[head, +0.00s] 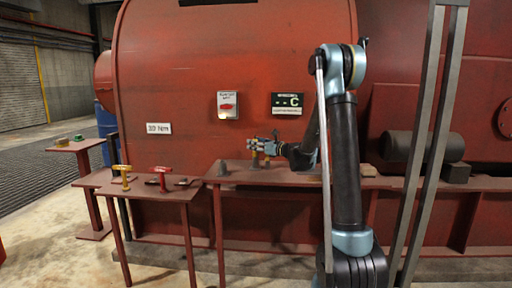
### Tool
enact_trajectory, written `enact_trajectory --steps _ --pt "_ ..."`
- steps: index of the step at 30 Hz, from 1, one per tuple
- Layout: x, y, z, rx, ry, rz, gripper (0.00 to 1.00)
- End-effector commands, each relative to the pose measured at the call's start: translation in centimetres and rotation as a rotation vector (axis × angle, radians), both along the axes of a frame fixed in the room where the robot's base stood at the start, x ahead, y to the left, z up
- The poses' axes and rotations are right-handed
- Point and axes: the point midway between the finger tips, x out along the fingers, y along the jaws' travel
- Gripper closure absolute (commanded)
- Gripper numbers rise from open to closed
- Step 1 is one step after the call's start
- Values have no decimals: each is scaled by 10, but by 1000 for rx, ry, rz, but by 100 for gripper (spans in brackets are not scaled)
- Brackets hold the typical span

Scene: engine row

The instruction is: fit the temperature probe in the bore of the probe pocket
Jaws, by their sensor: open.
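My gripper (256,146) is open, reaching left over the middle bench in front of the red engine casing. Small yellowish upright parts (255,160) show just under it; I cannot tell whether one of them is the temperature probe or whether the fingers touch it. A black display (288,104) on the casing shows dashes and a C.
The left table (140,188) holds a yellow T-handled tool (122,176) and a red one (161,178). A dark cylinder (421,147) lies at the right. A grey upright frame (424,150) stands just right of my arm.

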Motion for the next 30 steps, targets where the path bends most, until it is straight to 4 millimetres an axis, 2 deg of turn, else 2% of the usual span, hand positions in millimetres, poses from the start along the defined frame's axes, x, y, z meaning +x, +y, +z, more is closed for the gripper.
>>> enact_trajectory --steps 5,21,30 --pt "-7 -10 0 0 0 -2 52" --pt "-64 -85 -2 -2 2 -5 52" --pt "-73 -95 -2 0 1 -1 52"
